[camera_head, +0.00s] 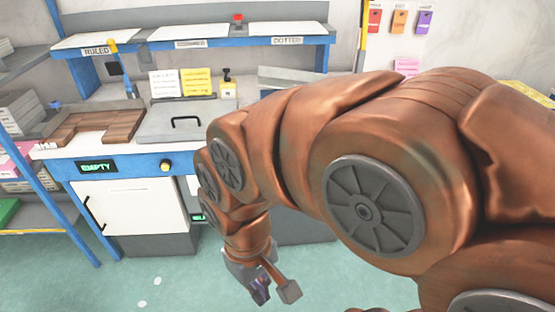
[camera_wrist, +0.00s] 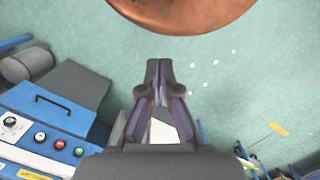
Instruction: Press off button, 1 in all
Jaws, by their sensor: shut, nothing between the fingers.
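My gripper (camera_head: 275,292) hangs low over the green floor, below the front of the workbench, fingers downward. In the wrist view its fingers (camera_wrist: 158,68) are shut together with nothing between them. My arm hides the right of the bench.
The blue workbench has a grey lid with a black handle (camera_head: 186,121), a green "EMPTY" display (camera_head: 96,167) and a yellow-and-black knob (camera_head: 166,166). A red-topped item (camera_head: 238,18) stands on the upper shelf. A blue-framed rack (camera_head: 50,210) is at left. The floor (camera_head: 180,285) in front is open.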

